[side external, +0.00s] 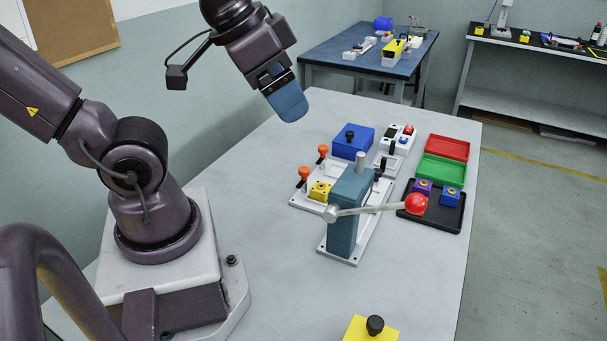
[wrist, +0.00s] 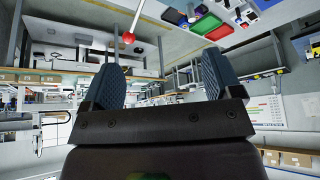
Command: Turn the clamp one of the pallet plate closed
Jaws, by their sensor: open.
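The pallet plate (side external: 298,203) is a white plate on the table, left of the teal press column. Two orange-topped clamps stand upright on its left side: the near clamp (side external: 304,175) and the far clamp (side external: 322,152). I cannot tell which is clamp one, nor whether either is turned closed. A yellow block (side external: 320,191) sits on the plate; the column partly hides the plate's right side. My gripper (side external: 288,106) is raised above and behind the plate, apart from both clamps. The wrist view shows its two blue fingers (wrist: 160,80) spread with nothing between them.
The teal press column (side external: 346,215) has a lever with a red ball (side external: 416,203) reaching right. A blue box (side external: 353,142), a green tray (side external: 442,169) and a black tray (side external: 438,216) stand beyond. A yellow block with black knob (side external: 372,328) is near the front.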

